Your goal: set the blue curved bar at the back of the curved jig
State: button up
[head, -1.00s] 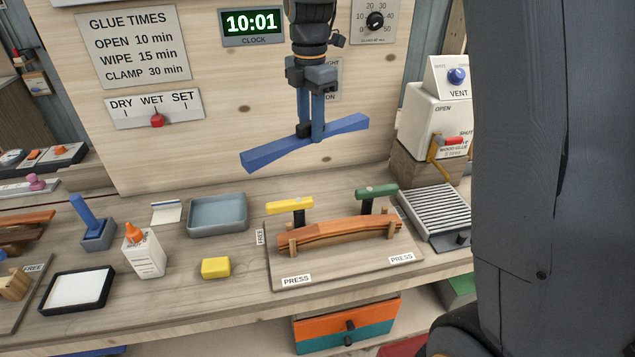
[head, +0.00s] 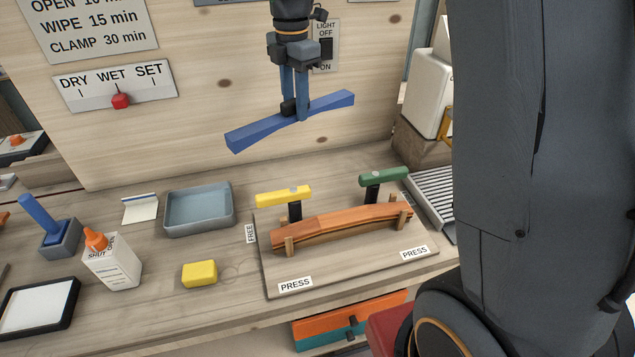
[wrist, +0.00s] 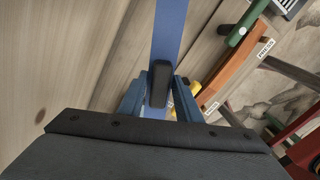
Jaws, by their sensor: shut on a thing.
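My gripper (head: 302,108) is shut on the blue curved bar (head: 250,134) near its middle. It holds the bar in the air, in front of the wooden back panel and above the jig. The bar slants, its right end higher in the head view. In the wrist view the bar (wrist: 170,30) runs up from between the fingers. The curved jig (head: 345,267) lies on the bench below. An orange-brown curved strip (head: 340,222) rests on it between short wooden posts. A yellow-handled clamp (head: 284,196) and a green-handled clamp (head: 383,177) stand at its back.
A grey tray (head: 198,210), a glue bottle (head: 112,260) and a yellow block (head: 199,273) stand left of the jig. A ribbed grey rack (head: 432,196) is to its right. The back panel (head: 180,140) rises behind the bench.

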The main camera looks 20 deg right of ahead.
jog(key=shift+w+f+b, duration=0.25)
jog(key=shift+f+b, duration=0.45)
jog(key=shift+f, duration=2.75)
jog(key=shift+w+f+b, duration=0.2)
jog(key=shift+f+b, duration=0.5)
jog(key=shift+f, duration=2.8)
jog(key=shift+w+f+b, duration=0.25)
jog(key=shift+f+b, duration=0.45)
jog(key=shift+f, duration=2.75)
jog(key=shift+f, duration=0.1)
jog(key=o, duration=1.1)
jog(key=shift+o, duration=0.5)
notch_tip(320, 180, up, 12)
jog(key=b, duration=0.2)
jog(key=shift+b, duration=0.35)
